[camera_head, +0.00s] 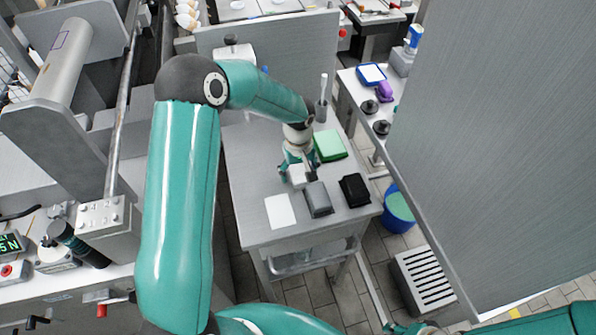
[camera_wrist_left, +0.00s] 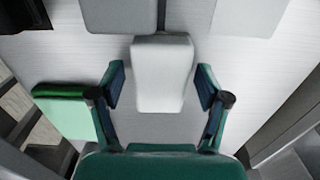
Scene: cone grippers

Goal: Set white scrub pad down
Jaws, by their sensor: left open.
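The white scrub pad (camera_wrist_left: 163,75) is a pale rounded block. It lies between the two fingers of my left gripper (camera_wrist_left: 162,92) in the left wrist view, with a visible gap on each side. My left gripper is open. In the head view the gripper (camera_head: 299,168) is low over the steel table, and the white pad (camera_head: 297,177) shows at its tip, partly hidden by it. It appears to rest on the table. Of my right arm, only teal parts show at the lower right edge; its gripper is not visible.
On the table (camera_head: 250,170) are a green pad (camera_head: 330,146), a grey block (camera_head: 318,200), a black pad (camera_head: 354,190) and a flat white sheet (camera_head: 280,211). A grey cup (camera_head: 321,111) stands at the back. A blue bin (camera_head: 398,210) stands on the floor to the right.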

